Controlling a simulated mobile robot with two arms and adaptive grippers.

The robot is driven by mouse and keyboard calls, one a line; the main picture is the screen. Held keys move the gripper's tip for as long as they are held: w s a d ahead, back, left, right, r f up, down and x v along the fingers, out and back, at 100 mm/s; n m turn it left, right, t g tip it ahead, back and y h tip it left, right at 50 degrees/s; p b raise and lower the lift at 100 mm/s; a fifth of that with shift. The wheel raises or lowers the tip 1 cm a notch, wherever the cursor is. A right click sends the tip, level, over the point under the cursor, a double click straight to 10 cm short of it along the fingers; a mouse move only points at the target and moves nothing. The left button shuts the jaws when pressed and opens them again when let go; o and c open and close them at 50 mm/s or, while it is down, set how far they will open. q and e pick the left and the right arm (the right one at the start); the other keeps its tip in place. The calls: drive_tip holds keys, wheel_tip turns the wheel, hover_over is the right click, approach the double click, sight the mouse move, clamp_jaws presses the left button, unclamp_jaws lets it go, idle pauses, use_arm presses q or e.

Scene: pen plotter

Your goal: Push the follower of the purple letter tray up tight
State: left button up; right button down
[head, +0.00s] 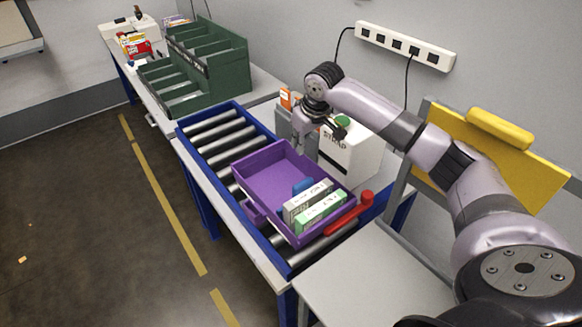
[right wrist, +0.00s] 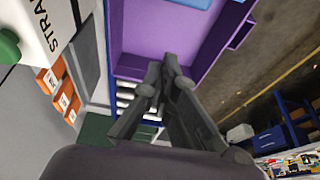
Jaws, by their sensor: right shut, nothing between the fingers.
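The purple letter tray (head: 262,178) lies on a roller conveyor. A blue follower (head: 302,186) stands in it, just behind a white item (head: 307,200) and a green-edged item (head: 322,211) at the near end. The far part of the tray is bare. My right gripper (head: 340,130) is shut and empty, above and apart from the tray. In the right wrist view its fingers (right wrist: 165,75) show in front of the tray floor (right wrist: 155,35), and a blue part (right wrist: 187,3) shows at the top edge. My left gripper is out of view.
A white strapping machine (head: 352,155) stands on the wall side of the tray. A red handle (head: 350,214) lies beside the tray's near end. Green sorting shelves (head: 220,70) stand beyond the free rollers (head: 215,130). A grey table (head: 370,280) is at the near right.

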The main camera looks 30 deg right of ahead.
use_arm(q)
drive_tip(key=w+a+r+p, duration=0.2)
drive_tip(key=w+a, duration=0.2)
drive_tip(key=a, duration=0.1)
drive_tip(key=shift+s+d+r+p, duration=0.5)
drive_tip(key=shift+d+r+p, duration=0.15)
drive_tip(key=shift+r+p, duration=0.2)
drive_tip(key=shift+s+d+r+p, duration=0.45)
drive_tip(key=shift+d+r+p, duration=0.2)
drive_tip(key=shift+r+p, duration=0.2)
use_arm(e)
wheel_tip(320, 180, down, 9)
drive_tip(key=shift+s+a+f, duration=0.15)
drive_tip(key=shift+s+a, duration=0.25)
drive_tip(key=shift+a, duration=0.05)
